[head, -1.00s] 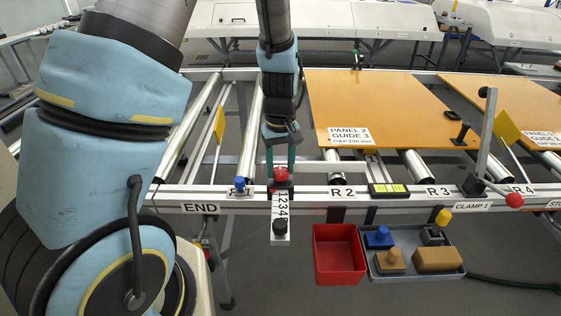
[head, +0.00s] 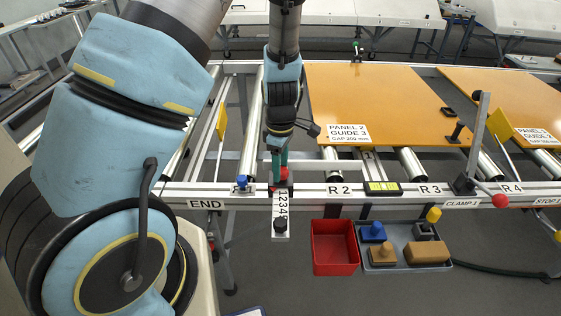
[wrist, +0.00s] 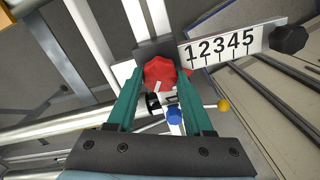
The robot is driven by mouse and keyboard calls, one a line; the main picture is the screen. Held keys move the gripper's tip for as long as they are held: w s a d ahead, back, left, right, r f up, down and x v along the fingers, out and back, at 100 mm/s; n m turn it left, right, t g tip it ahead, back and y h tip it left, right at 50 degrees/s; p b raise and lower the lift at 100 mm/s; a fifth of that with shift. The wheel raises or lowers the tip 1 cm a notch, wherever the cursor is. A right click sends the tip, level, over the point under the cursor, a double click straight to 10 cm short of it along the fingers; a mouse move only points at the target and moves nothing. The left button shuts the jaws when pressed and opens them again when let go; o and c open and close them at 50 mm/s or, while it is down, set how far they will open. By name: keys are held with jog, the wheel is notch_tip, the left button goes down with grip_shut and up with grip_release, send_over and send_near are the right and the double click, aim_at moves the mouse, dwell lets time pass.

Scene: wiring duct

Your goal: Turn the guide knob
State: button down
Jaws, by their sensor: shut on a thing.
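The guide knob (wrist: 160,73) is red and lobed, with a small white mark on it. It sits at the end of a white scale plate (wrist: 225,47) numbered 1 to 5, which ends in a black knob (wrist: 290,39). My gripper (wrist: 163,82) has its two green fingers on either side of the red knob and is shut on it. In the head view the red knob (head: 284,174) is on the front rail, partly hidden by my gripper (head: 280,170), which points down. The scale plate (head: 281,208) hangs toward the front there.
A blue knob (head: 241,181) stands on the rail left of my gripper. A red bin (head: 334,248) and a grey tray (head: 379,259) with several blocks hang below the rail. A clamp (head: 478,155) with a red-tipped lever and an orange panel (head: 382,100) are to the right.

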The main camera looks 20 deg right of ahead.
jog(key=shift+n+p, duration=0.45)
jog(key=shift+n, duration=0.35)
jog(key=shift+c, duration=1.5)
grip_release()
notch_tip(320, 180, up, 11)
jog(key=shift+f, duration=0.1)
